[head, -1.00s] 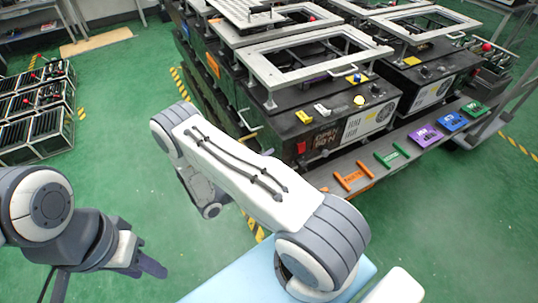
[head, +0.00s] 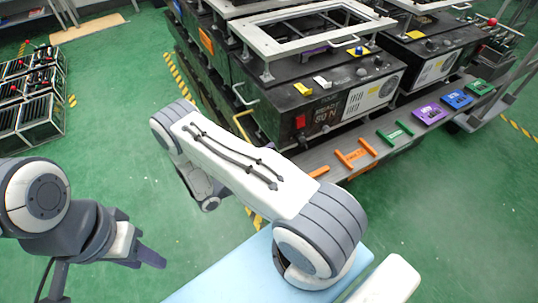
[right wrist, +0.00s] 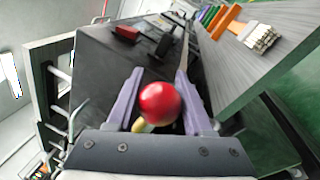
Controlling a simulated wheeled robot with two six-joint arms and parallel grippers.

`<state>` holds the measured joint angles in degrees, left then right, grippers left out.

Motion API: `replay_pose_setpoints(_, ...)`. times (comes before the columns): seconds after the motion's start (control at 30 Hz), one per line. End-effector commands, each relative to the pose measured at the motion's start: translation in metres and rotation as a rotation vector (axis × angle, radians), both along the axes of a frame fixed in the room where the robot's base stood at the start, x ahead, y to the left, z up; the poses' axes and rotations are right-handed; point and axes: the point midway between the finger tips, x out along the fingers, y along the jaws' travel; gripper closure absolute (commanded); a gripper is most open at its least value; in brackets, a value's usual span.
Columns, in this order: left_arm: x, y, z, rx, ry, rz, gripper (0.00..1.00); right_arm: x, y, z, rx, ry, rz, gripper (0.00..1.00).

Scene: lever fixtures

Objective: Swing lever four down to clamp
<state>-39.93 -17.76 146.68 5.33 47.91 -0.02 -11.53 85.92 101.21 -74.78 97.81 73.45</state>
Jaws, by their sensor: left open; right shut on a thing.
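A round red knob (right wrist: 160,103) on a short cream-yellow stem shows between the purple fingers of my right gripper (right wrist: 158,76) in the right wrist view. The gripper is shut on this knob. Most of the lever behind it is hidden, and I cannot read a number on it. In the head view my right arm covers its own gripper and the held knob. My left gripper (head: 150,256) is open and empty over the green floor at the lower left, apart from the fixtures.
A black machine (head: 325,90) with a light metal frame (head: 310,38) stands at the upper right. A grey ledge (head: 405,135) with coloured handles runs along its front. Racks with red-knobbed levers (head: 38,62) stand at the far left. The floor between is clear.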

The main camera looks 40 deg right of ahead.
Motion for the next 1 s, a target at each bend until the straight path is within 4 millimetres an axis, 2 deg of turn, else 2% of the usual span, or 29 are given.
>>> replay_pose_setpoints(0.17, 0.000, 0.000, -0.001, 0.000, 0.000, 0.000, 0.59, -0.001, 0.001, -0.005, 0.011, 0.001, 0.002, 1.00)
replay_pose_setpoints(0.2, 0.000, 0.000, -0.001, 0.000, 0.000, 0.000, 0.59, -0.001, 0.001, -0.005, 0.011, 0.001, 0.002, 0.45)
replay_pose_setpoints(0.27, 0.000, 0.000, -0.001, 0.000, 0.000, 0.000, 0.59, -0.001, 0.000, -0.005, 0.011, 0.002, 0.002, 0.22)
replay_pose_setpoints(0.3, 0.000, 0.000, -0.001, 0.000, 0.000, 0.000, 0.59, -0.001, 0.000, -0.005, 0.011, 0.002, 0.002, 0.19)
replay_pose_setpoints(0.67, 0.000, 0.000, -0.001, 0.000, 0.000, 0.000, 0.59, 0.000, 0.005, -0.004, 0.007, 0.001, 0.002, 0.19)
replay_pose_setpoints(0.77, 0.000, 0.000, -0.003, 0.000, 0.000, 0.000, 0.59, 0.001, 0.017, -0.006, 0.006, 0.001, 0.006, 0.19)
replay_pose_setpoints(1.0, 0.000, 0.000, -0.008, 0.000, 0.000, 0.000, 0.59, 0.004, 0.065, -0.015, 0.008, 0.000, 0.008, 0.19)
